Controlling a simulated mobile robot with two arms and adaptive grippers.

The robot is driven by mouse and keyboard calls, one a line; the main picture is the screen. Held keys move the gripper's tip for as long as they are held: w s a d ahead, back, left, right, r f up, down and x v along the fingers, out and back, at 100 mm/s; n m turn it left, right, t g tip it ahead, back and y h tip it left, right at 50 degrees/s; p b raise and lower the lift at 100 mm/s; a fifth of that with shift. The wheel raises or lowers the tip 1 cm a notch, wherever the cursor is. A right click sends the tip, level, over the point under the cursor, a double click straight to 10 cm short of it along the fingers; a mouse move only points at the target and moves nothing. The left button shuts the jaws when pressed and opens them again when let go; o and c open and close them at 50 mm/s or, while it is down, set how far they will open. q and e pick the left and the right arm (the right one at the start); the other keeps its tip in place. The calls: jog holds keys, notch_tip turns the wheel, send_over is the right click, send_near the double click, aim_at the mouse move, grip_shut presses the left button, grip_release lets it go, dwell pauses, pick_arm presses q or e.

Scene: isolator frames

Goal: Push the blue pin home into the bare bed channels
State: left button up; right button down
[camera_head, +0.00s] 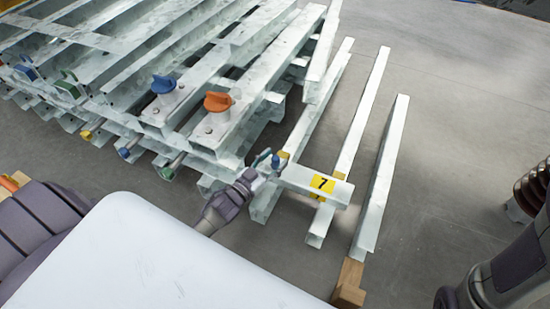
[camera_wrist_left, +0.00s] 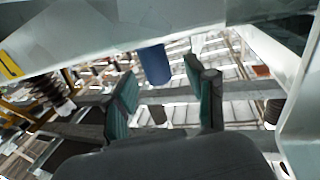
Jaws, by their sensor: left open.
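The blue pin (camera_head: 276,161) shows at the left end of a short grey crosspiece with a yellow label "7" (camera_head: 322,184). In the left wrist view, the blue pin (camera_wrist_left: 154,64) hangs below a grey metal edge, between my fingers and a little beyond them. My left gripper (camera_head: 267,162) is open beside the pin; its teal-faced fingers (camera_wrist_left: 164,98) are apart, with no clear contact on the pin. The bare bed channels (camera_head: 362,115) are long grey rails under and beside the crosspiece. How deep the pin sits is hidden. My right gripper is out of view.
Stacked grey frames fill the left, with a blue knob (camera_head: 163,86) and an orange knob (camera_head: 218,102) on top. A wooden block (camera_head: 349,284) lies at the near end of the right rail. Bare floor (camera_head: 460,110) is free at right.

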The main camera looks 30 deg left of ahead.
pick_arm(q)
jog(key=v, duration=1.1)
